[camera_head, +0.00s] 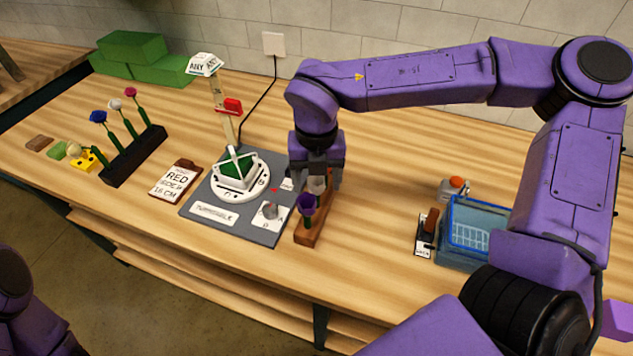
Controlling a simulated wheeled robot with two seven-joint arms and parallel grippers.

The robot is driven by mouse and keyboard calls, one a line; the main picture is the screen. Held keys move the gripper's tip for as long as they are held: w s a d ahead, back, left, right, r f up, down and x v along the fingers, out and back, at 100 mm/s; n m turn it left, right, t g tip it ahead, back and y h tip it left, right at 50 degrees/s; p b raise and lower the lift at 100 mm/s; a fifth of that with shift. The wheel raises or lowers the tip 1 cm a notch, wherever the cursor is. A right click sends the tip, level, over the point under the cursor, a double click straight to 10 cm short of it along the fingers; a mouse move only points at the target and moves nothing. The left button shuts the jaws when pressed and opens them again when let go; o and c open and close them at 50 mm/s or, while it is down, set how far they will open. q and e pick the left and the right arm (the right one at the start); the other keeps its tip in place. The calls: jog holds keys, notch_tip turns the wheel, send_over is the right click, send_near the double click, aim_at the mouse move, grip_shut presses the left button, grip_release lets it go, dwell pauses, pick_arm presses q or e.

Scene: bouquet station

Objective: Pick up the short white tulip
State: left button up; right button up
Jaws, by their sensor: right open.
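A white tulip (318,185) stands in a brown wooden block (317,238) at the middle of the table, its lower part mostly hidden. A purple tulip (306,203) stands in the same block, nearer the front edge. My right gripper (315,177) points down over the block. It is open, with its fingers on either side of the white tulip's head. I cannot tell whether they touch it. My left gripper is out of view; only a piece of my left arm shows at the lower left.
A grey board (200,226) with a white turntable (240,190) lies just left of the block. A black rack (122,172) farther left holds blue, white and pink flowers.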

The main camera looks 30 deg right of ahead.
jog(key=c, duration=0.8)
jog(key=shift+c, duration=0.2)
